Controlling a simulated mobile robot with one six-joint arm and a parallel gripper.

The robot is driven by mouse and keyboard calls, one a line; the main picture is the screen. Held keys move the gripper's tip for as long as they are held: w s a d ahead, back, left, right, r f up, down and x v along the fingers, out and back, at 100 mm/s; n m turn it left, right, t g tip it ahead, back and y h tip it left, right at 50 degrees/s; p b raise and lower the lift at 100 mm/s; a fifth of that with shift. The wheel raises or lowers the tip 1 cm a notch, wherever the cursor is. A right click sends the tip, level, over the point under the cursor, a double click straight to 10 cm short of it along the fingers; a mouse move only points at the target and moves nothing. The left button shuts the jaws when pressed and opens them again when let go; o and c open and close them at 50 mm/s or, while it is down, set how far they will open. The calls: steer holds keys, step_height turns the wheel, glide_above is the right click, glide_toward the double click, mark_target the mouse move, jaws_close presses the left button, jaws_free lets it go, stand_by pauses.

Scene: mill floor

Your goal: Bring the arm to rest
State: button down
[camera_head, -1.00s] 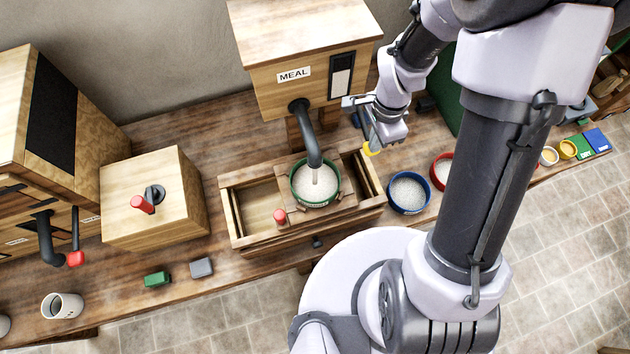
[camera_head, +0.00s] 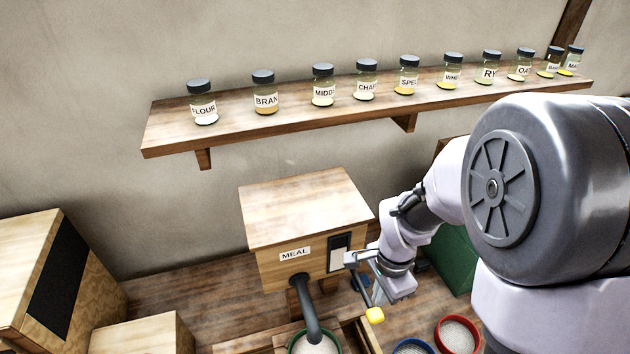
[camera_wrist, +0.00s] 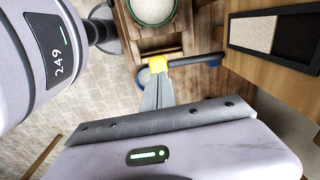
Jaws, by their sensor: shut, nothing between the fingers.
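My arm reaches in from the right side of the head view, bent over the workbench.
A shelf (camera_head: 290,122) above holds several labelled jars. A blue-rimmed bowl (camera_head: 410,347) and a red-rimmed bowl (camera_head: 458,335) stand on the bench, right of my gripper. A green object (camera_head: 452,262) is partly hidden behind my arm. Wooden cabinets stand at left.

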steer(key=s+f+n+t+b, duration=0.1)
steer(key=b, duration=0.4)
steer(key=s+a+f+n+t+b, duration=0.1)
steer(key=f+n+b, duration=0.1)
steer(key=b, duration=0.4)
steer(key=shift+s+y+b, duration=0.3)
steer(key=shift+s, duration=0.1)
steer(key=s+a+f+n+t+y+b, duration=0.1)
steer(key=s+a+f+n+t+b, duration=0.1)
steer(key=s+n+b, duration=0.4)
steer(key=s+f+t+b, duration=0.1)
steer(key=s+b, duration=0.3)
steer(key=b, duration=0.3)
steer(key=shift+a+f, duration=0.15)
steer(key=shift+a, duration=0.2)
